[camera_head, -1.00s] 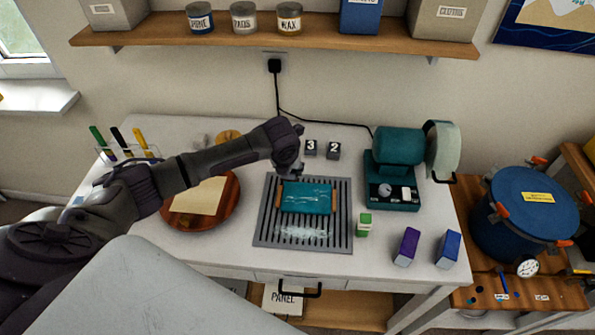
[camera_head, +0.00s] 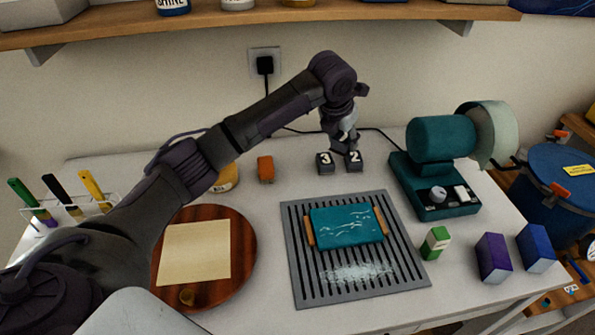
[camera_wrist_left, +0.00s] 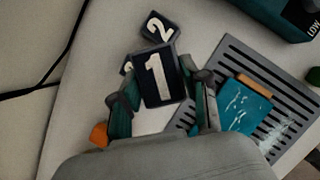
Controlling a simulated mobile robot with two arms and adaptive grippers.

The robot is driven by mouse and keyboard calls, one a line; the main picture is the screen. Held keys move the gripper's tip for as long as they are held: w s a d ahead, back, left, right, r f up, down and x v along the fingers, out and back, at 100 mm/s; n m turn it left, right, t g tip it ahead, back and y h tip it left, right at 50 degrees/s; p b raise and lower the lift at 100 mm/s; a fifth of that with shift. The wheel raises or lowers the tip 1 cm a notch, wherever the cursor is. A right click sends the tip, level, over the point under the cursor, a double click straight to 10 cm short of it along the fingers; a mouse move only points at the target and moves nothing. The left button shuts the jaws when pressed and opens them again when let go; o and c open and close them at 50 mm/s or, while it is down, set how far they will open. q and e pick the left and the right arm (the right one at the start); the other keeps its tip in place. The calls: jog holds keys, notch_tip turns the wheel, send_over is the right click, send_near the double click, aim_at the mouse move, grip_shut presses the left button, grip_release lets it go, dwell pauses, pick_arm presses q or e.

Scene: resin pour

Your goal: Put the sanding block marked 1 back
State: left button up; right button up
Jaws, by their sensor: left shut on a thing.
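My left gripper (camera_head: 345,141) is above the back of the table, close over the blocks marked 3 (camera_head: 325,163) and 2 (camera_head: 354,160). In the left wrist view the gripper (camera_wrist_left: 162,95) is shut on the dark sanding block marked 1 (camera_wrist_left: 158,76), its white number facing the camera. Block 2 (camera_wrist_left: 159,27) shows just beyond it; block 3 is mostly hidden behind block 1. In the head view I cannot make out block 1 clearly. My right gripper is not in view.
A slotted grey rack (camera_head: 300,285) holds a teal board with wooden ends (camera_head: 346,226). A small orange block (camera_head: 265,168) lies left of the blocks. A teal machine (camera_head: 440,195) stands right. A round wooden board (camera_head: 244,255) is left.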

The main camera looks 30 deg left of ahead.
pick_arm(q)
jog(key=p, duration=0.2)
send_over(302, 169)
jog(key=s, duration=0.1)
notch_tip(302, 169, down, 6)
jog(key=shift+s+f, duration=0.15)
notch_tip(302, 169, down, 4)
jog(key=shift+r+p, duration=0.25)
jog(key=shift+p, duration=0.35)
jog(key=shift+a+f, duration=0.1)
jog(key=shift+f, duration=0.25)
jog(key=shift+f, duration=0.15)
jog(key=o, duration=1.1)
